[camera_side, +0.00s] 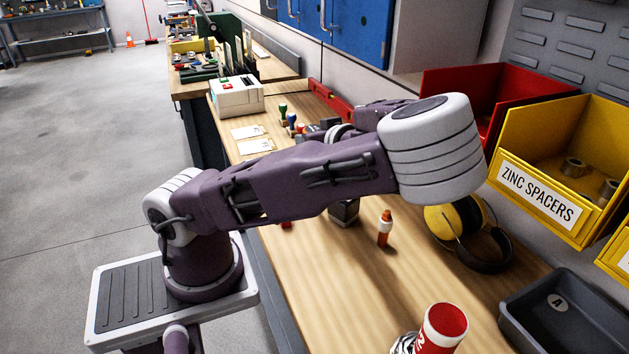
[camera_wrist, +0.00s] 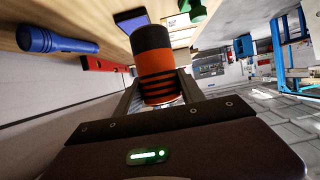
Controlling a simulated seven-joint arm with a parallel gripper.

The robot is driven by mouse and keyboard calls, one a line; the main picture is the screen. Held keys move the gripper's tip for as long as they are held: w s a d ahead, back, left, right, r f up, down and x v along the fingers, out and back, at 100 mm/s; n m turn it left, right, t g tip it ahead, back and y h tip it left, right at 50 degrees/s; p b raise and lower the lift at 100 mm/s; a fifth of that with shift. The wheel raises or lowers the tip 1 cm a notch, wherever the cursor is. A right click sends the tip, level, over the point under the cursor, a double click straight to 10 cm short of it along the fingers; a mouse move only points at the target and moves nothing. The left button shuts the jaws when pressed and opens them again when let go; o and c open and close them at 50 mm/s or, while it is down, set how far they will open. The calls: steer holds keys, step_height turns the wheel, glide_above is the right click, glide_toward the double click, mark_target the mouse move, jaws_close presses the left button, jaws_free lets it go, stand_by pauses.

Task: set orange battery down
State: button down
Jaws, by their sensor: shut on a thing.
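The orange battery (camera_wrist: 158,85) has a black end and dark bands, and shows in the wrist view. My gripper (camera_wrist: 162,92) is shut on it, one finger on each side. The battery's black end points away from my gripper, toward the wooden bench (camera_wrist: 100,14). I cannot tell whether the battery touches the bench. In the side view my arm hides the battery and most of my gripper.
A white box (camera_side: 237,96), cards (camera_side: 252,131) and stamps (camera_side: 292,120) lie farther back. A blue torch (camera_wrist: 55,41) shows in the wrist view.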

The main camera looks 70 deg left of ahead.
step_height(320, 180, down, 7)
steer(key=shift+f, duration=0.15)
steer(key=c, duration=0.7)
jaws_free()
steer(key=v, duration=1.1)
steer(key=shift+d, duration=0.35)
steer(key=shift+d+r, duration=0.1)
steer(key=shift+r, duration=0.2)
